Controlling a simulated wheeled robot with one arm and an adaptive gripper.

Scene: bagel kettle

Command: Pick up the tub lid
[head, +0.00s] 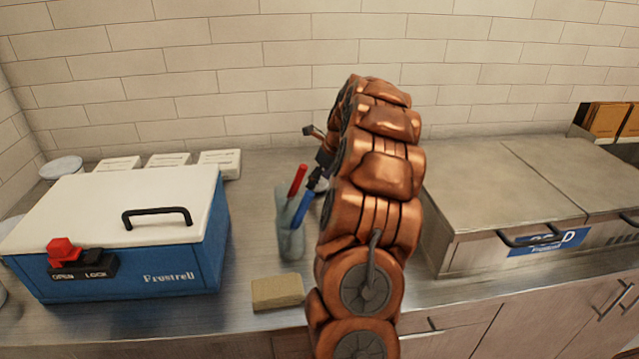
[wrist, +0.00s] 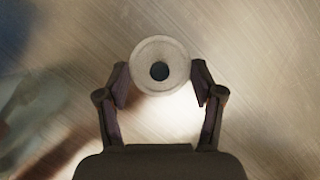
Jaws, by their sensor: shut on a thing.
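A round, pale lid (wrist: 142,68) with a dark round centre shows in the wrist view; I take it to be the tub lid. My gripper (wrist: 160,84) has one finger on each side of it and is shut on it. The metal counter shows below, but I cannot tell how far the lid is above it. In the head view my arm hides the lid and most of the gripper.
A blue cooler box (head: 150,262) with a white top stands at left. A clear holder (head: 291,240) with red and blue handled tools stands close left of my arm. A tan block (head: 277,292) lies near the front edge. A lidded metal unit (head: 480,195) is at right. White boxes (head: 219,163) line the wall.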

